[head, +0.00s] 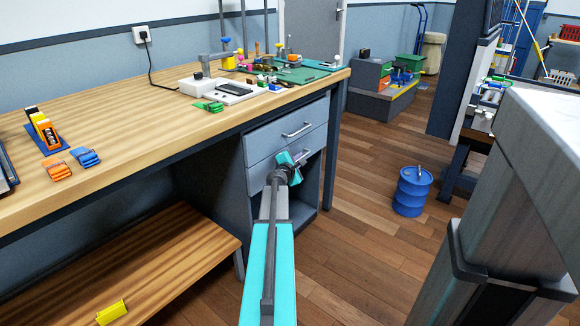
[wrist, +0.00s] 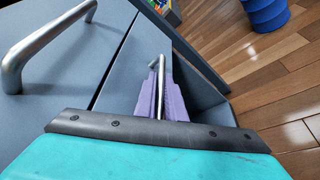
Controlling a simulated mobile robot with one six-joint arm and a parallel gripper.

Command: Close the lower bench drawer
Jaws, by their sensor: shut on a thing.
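The grey lower bench drawer (head: 258,178) sits under the upper drawer (head: 266,143) in the bench's cabinet. Its front looks about level with the upper front; any small gap is hard to tell. My gripper (head: 300,160) is at the lower drawer and covers much of its front. In the wrist view, the purple fingers of my gripper (wrist: 160,92) are shut on the lower drawer's silver handle (wrist: 161,64), which runs between them. The upper drawer's handle (wrist: 45,42) is to the left there, apart from my gripper.
The wooden bench top (head: 150,120) holds clips, tools and a green mat (head: 300,74). An open cubby lies below the drawers. A low wooden shelf (head: 150,262) is at the lower left. A blue drum (head: 411,192) stands on the floor to the right, with clear floor between.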

